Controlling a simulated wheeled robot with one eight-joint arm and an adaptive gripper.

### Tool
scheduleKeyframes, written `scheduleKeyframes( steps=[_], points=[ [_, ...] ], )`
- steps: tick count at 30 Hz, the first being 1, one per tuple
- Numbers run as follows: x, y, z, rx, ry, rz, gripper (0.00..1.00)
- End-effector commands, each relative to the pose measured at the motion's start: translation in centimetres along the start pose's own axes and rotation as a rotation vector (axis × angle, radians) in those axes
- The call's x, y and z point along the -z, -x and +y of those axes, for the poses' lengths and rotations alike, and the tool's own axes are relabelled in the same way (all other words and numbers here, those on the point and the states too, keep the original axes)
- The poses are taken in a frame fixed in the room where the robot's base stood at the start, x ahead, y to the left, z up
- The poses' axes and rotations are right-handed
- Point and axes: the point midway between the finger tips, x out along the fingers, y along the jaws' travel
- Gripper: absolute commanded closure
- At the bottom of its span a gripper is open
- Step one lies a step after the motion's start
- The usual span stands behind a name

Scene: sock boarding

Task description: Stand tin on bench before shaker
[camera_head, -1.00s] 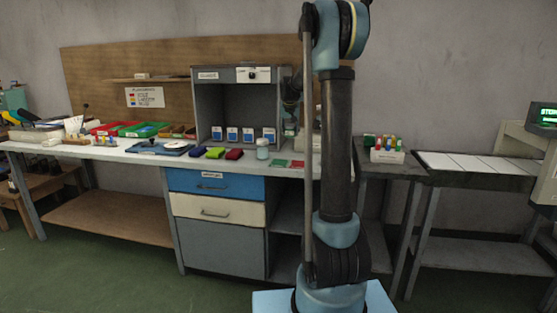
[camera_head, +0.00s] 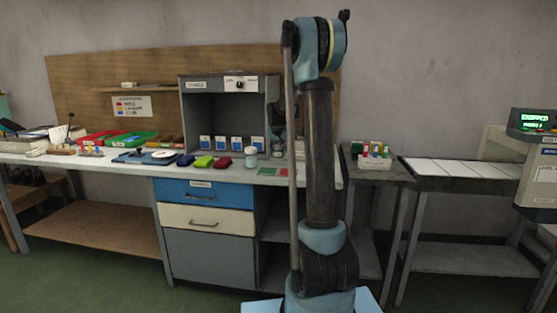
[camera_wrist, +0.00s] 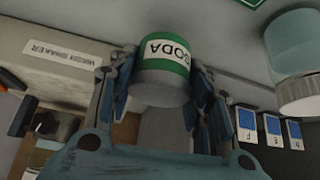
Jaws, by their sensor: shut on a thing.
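A green tin (camera_wrist: 165,62) with a white SODA label and grey ends is in my gripper (camera_wrist: 158,92). The fingers close on it from both sides in the wrist view, where it looks upside down. In the head view my gripper (camera_head: 279,122) is beside the right side of the shaker, partly behind my arm; the tin cannot be made out there. The shaker (camera_head: 225,84) is a grey open-fronted cabinet on the bench (camera_head: 212,174). Its labelled panel (camera_wrist: 62,78) also shows in the wrist view.
A glass jar (camera_head: 251,158) stands before the shaker; it looms close in the wrist view (camera_wrist: 292,55). Blue-fronted packs (camera_head: 221,144) line the shaker's floor. Blue, green and red pouches (camera_head: 204,161) lie left of the jar. A red and green mat (camera_head: 273,171) lies right of it.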

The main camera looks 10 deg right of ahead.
Motion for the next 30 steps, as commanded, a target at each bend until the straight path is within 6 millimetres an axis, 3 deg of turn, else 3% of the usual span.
scheduleKeyframes(
  steps=[9, 19, 20, 22, 30],
  points=[
    [-1.9, -3.1, 0.0, 0.0, 0.0, 0.0, 0.79],
    [-2.1, -3.3, 0.0, 0.0, 0.0, 0.0, 0.79],
    [-2.1, -3.3, 0.0, 0.0, 0.0, 0.0, 0.48],
    [-2.1, -3.3, 0.0, 0.0, 0.0, 0.0, 0.34],
    [-2.1, -3.2, 0.0, 0.0, 0.0, 0.0, 0.34]
  ],
)
